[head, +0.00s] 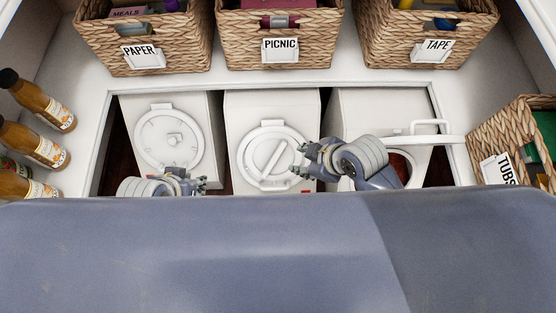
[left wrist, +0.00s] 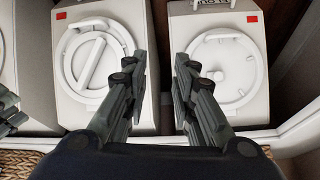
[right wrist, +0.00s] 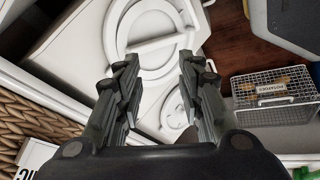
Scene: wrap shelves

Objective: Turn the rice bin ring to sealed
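Three white bins stand in a row in a recess. The middle bin (head: 233,110) has a round white ring (head: 262,128) with a diagonal bar across it; I cannot read which bin is rice. This ring also shows in the left wrist view (left wrist: 71,62). The left bin (head: 195,112) has a round lid with a small knob (head: 172,139). My right gripper (head: 298,161) is at the right side of the middle ring; in its wrist view its fingers are apart and empty. My left gripper (head: 202,184) is low at the left bin, with fingers apart and empty (left wrist: 160,82).
The right bin (head: 352,105) is partly hidden by my right arm; a white handle (head: 430,124) shows there. Baskets marked PAPER (head: 105,35), PICNIC (head: 237,45) and TAPE (head: 385,45) stand behind. A TUBS basket (head: 490,135) is right; bottles (head: 45,100) stand left.

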